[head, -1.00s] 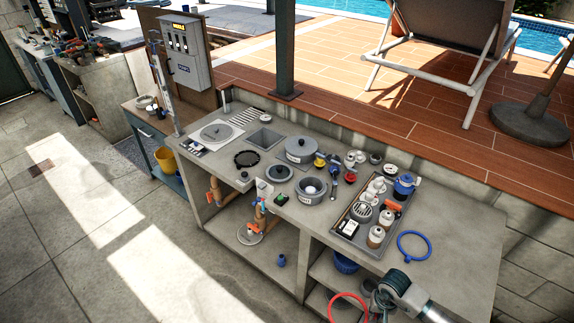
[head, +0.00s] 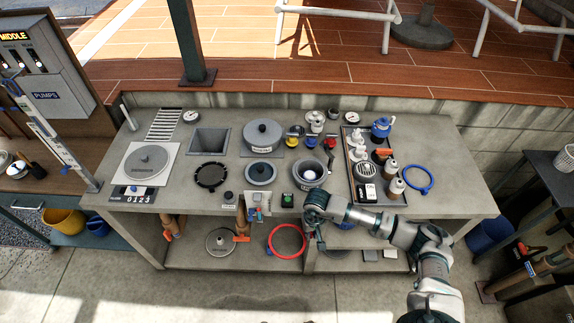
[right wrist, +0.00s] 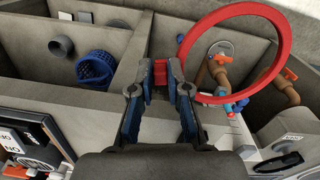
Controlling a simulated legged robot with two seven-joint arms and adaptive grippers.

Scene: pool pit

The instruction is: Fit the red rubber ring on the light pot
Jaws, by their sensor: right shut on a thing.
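The red rubber ring (head: 287,241) hangs in front of the counter's front edge, below the countertop, in the head view. My right gripper (head: 318,241) is shut on the ring's right side. In the right wrist view the fingers (right wrist: 171,80) pinch a red part of the ring, and its loop (right wrist: 284,50) stands out to the right. The light pot (head: 299,172), a grey round pot with a pale lens inside, stands on the counter, behind and above the gripper; the ring is apart from it. My left gripper is not in view.
Close around the pot are a grey lid (head: 261,172), a lidded pot (head: 263,136), a small green-button box (head: 287,200) and a tray (head: 350,150) of bottles. A blue ring (head: 418,180) lies at the right. Shelves with pipes (head: 170,228) are below.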

